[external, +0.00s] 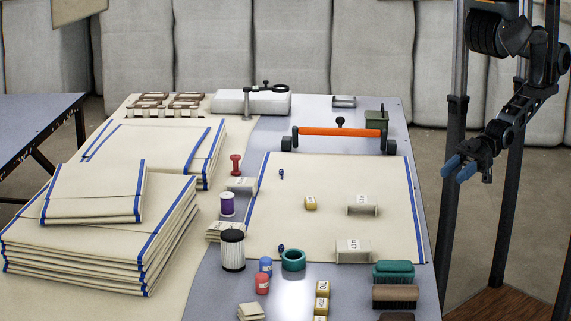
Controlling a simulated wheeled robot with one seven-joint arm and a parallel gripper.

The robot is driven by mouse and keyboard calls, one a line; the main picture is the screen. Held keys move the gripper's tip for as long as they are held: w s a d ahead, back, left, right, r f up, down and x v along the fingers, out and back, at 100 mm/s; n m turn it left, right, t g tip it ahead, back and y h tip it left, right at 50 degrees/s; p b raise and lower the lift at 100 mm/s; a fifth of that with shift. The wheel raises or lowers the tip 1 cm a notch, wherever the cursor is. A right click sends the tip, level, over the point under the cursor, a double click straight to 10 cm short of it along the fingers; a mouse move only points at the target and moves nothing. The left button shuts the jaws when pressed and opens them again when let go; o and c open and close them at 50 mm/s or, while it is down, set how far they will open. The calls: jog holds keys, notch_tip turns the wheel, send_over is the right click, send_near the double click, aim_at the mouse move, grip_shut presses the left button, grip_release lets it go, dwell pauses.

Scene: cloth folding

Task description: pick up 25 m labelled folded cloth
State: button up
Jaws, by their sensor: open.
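Several cream folded cloths with blue edge stripes lie on the left of the table: a large front stack (100,235), a smaller folded cloth (95,192) on top of it, and a back stack (155,145). Small pieces with white labels sit near the middle, including one beside the red spool (240,184) and others on the flat cloth. The label text is too small to read, so I cannot tell which says 25 m. My gripper (458,167) has blue fingertips, is open and empty, and hangs in the air right of the table, apart from all cloth.
A flat cream cloth (330,180) covers the right half of the table. An orange-handled roller tool (338,131) lies behind it. A dark post (450,190) stands beside the table.

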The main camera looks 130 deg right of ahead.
jog(key=o, duration=0.9)
jog(key=shift+c, duration=0.2)
jog(key=shift+w, duration=0.1)
